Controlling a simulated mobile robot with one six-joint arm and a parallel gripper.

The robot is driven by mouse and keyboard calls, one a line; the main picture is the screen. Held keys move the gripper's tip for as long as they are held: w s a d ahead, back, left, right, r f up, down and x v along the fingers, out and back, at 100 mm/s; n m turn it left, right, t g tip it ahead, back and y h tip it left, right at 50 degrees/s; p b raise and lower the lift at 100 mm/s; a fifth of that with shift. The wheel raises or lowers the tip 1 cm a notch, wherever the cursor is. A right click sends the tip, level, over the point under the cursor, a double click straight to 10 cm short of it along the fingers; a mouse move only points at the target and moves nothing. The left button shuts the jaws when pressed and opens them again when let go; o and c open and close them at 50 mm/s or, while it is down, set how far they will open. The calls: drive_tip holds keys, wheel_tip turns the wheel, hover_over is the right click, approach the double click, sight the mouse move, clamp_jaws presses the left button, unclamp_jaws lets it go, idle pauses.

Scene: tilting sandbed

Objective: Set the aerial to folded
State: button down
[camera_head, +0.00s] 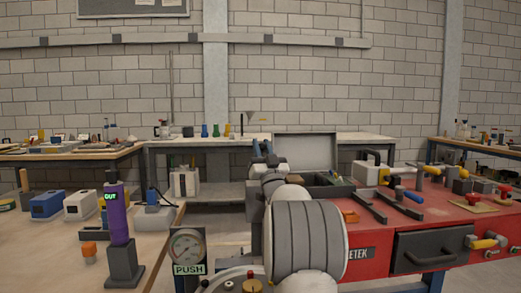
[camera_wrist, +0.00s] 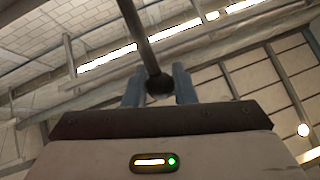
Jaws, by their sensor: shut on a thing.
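The aerial (camera_wrist: 147,45) appears to be the thin dark rod with a round dark knob in the wrist view. The knob sits between the two blue fingers of my gripper (camera_wrist: 159,88), which is shut on it. The rod runs from the knob up to the top edge of that view. In the head view my gripper (camera_head: 264,150) is small, in front of the back bench. My own arm fills the lower middle and hides what is behind it. I cannot make out the aerial or its base clearly in the head view.
A red bench (camera_head: 420,210) with tools, clamps and a grey open case (camera_head: 305,152) is to the right. A wooden table (camera_head: 45,245) on the left carries a purple upright device (camera_head: 117,215) and several small boxes. A pressure gauge (camera_head: 187,247) stands close in front.

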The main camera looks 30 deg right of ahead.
drive_tip(key=shift+f, duration=0.1)
drive_tip(key=c, duration=1.2)
unclamp_jaws()
wheel_tip(320, 180, up, 10)
drive_tip(key=p, duration=0.3)
drive_tip(key=shift+p, duration=0.3)
drive_tip(key=shift+c, duration=0.6)
